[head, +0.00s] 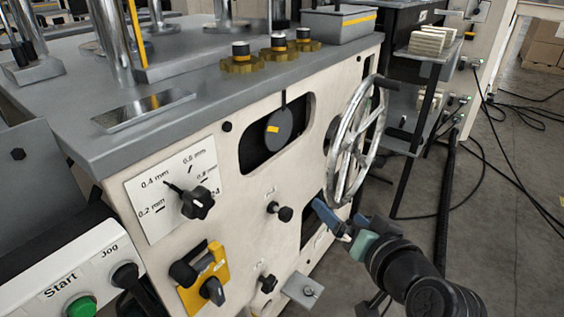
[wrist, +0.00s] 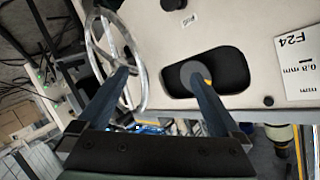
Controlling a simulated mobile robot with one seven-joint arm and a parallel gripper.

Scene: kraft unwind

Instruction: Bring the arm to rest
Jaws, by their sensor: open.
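My gripper (head: 328,219) is in front of the lower right of the cream machine panel, below the silver handwheel (head: 338,150). In the wrist view my gripper (wrist: 162,78) shows two blue fingers spread wide apart with nothing between them. The handwheel (wrist: 98,45) shows there behind the left finger, and a dark slot with a grey disc lies behind the right finger. I cannot tell the exact gap between the fingers and the panel. My dark arm comes in from the lower right of the head view.
The panel carries a thickness dial (head: 196,202), a yellow switch plate (head: 203,280), small black knobs (head: 284,214) and a green start button (head: 80,306). A rack with pale blocks (head: 427,43) stands at the back right. Cables (head: 510,170) lie on the floor at right, with open floor around them.

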